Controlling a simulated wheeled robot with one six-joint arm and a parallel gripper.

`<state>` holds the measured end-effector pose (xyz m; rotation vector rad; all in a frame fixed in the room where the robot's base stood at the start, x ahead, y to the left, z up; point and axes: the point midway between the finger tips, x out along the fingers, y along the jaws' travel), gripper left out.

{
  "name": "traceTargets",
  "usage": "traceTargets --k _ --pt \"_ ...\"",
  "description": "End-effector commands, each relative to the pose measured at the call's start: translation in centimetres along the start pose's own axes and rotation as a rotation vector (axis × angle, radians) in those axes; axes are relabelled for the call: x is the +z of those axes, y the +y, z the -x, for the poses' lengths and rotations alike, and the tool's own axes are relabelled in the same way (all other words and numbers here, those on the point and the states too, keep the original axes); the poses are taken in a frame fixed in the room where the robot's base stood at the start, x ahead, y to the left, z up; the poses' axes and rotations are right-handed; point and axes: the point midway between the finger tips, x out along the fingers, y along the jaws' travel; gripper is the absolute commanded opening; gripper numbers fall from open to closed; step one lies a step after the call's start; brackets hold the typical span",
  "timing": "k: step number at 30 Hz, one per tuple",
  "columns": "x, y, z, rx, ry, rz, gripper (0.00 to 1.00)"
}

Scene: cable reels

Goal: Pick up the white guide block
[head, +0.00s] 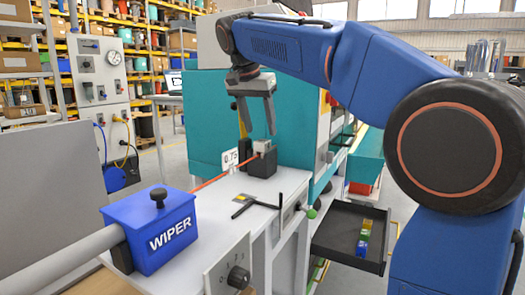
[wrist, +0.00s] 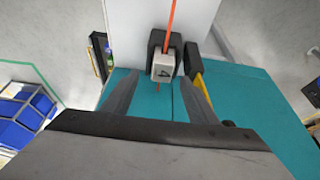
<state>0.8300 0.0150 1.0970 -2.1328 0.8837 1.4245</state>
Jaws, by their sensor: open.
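The white guide block (head: 263,145) sits in a black holder (head: 262,165) on the white bench. An orange cable (head: 212,180) runs to it from the left. In the wrist view the white guide block (wrist: 163,67) shows a dark mark on its face, with the black holder (wrist: 158,38) behind it. My gripper (head: 258,134) is open and points down just above the block. In the wrist view my gripper's fingers (wrist: 157,82) lie spread to the left and right of the block, with nothing held. Contact is not visible.
A "0.75" sign (head: 230,160) stands left of the holder. A black T-handle tool (head: 257,203) lies in front. The blue WIPER box (head: 152,230) is at front left. A dark tray (head: 348,234) at right holds small coloured blocks. A teal cabinet (head: 210,110) stands behind.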

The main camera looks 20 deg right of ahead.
Motion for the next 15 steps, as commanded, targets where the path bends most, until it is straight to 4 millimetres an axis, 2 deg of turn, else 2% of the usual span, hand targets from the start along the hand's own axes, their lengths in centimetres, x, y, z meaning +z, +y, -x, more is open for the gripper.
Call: traceTargets --k 10,15 --pt "0.0 -0.4 -4.1 0.002 -0.001 0.000 0.53" --pt "0.0 -0.5 -5.1 0.000 0.000 0.000 0.53"
